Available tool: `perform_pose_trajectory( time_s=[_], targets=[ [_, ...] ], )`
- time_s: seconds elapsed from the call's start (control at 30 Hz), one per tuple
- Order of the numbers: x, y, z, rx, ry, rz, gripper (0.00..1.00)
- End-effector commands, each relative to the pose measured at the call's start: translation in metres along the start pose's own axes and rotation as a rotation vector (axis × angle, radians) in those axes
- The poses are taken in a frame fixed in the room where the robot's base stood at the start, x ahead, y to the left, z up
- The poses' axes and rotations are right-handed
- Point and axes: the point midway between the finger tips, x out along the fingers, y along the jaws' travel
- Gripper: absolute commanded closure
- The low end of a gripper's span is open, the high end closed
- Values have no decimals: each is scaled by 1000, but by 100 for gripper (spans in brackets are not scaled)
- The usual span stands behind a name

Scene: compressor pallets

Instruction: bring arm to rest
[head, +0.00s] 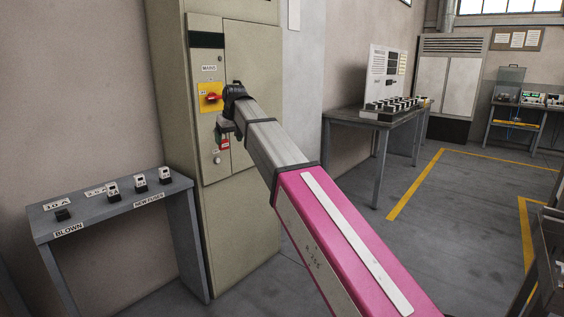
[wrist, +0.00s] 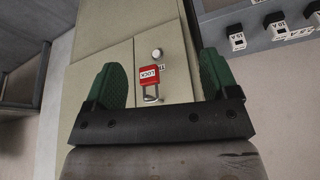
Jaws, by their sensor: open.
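My arm reaches from the lower right of the head view to the grey-beige electrical cabinet (head: 240,215). My gripper (head: 226,124) is in front of the cabinet door, just below a red rotary switch (head: 212,98) on a yellow plate. In the wrist view its two green fingers are spread apart, and my gripper (wrist: 160,62) holds nothing. A red padlock (wrist: 151,75) marked LOCK, with a metal shackle, shows between the fingers against the cabinet; it also shows below my gripper in the head view (head: 225,144). The exact gap between fingers and padlock cannot be told.
A grey fuse table (head: 110,205) stands left of the cabinet, with several fuses and labels BLOWN and NEW FUSES. A grey table (head: 372,122) with a board stands behind right. A dark bench edge (head: 550,245) is at far right. The floor between has yellow lines and is clear.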

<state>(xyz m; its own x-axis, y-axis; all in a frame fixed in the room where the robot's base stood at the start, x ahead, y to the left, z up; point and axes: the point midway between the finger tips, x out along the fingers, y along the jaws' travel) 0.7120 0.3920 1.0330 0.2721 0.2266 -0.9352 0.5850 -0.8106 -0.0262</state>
Motion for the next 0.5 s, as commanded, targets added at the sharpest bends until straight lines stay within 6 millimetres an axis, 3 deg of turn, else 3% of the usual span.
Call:
perform_pose_trajectory(
  time_s=[0.27,0.5],
  targets=[
    [57,45,58,74,-43,22,20],
    [129,101,149,185,-102,53,20]
  ],
)
